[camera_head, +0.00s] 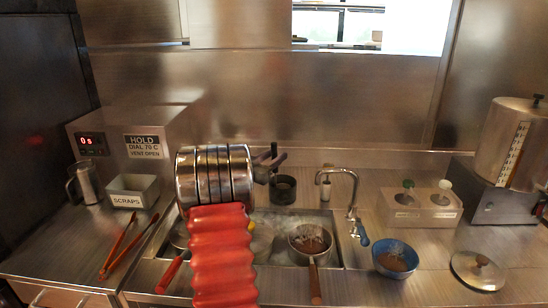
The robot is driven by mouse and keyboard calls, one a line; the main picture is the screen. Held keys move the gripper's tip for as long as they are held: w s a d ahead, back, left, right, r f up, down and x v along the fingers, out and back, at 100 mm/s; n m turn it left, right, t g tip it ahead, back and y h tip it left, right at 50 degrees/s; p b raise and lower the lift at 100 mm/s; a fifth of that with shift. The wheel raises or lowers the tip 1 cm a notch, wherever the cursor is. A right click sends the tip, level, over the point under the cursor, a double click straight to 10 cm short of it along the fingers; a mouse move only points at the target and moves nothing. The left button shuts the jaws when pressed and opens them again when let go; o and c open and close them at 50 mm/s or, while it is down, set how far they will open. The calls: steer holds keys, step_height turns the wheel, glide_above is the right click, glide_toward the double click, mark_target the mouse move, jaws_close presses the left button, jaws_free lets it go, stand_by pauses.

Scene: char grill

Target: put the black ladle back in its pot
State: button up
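My gripper (272,160) is near the middle of the view, at the far end of my arm, above the back edge of the sink. Its dark fingers show only in part beside the arm's metal rings, so I cannot tell whether they are open or shut, or hold anything. I cannot make out a black ladle. A small black round pot or holder (283,190) stands on the counter behind the sink, below my gripper. A pan with a brown wooden handle (310,243) sits at the sink, with brown contents. Which pot belongs to the ladle is not clear.
A tap (350,195) rises right of the pan. A blue bowl (395,258), a round lid (478,270), a two-hole holder (425,207) and a tall steel vessel (510,143) stand right. Red tongs (118,245), a scraps bin (133,190) and a hold cabinet (135,137) are left.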

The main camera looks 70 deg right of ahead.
steer(key=shift+r, duration=0.15)
steer(key=v, duration=1.2)
stand_by(0.6)
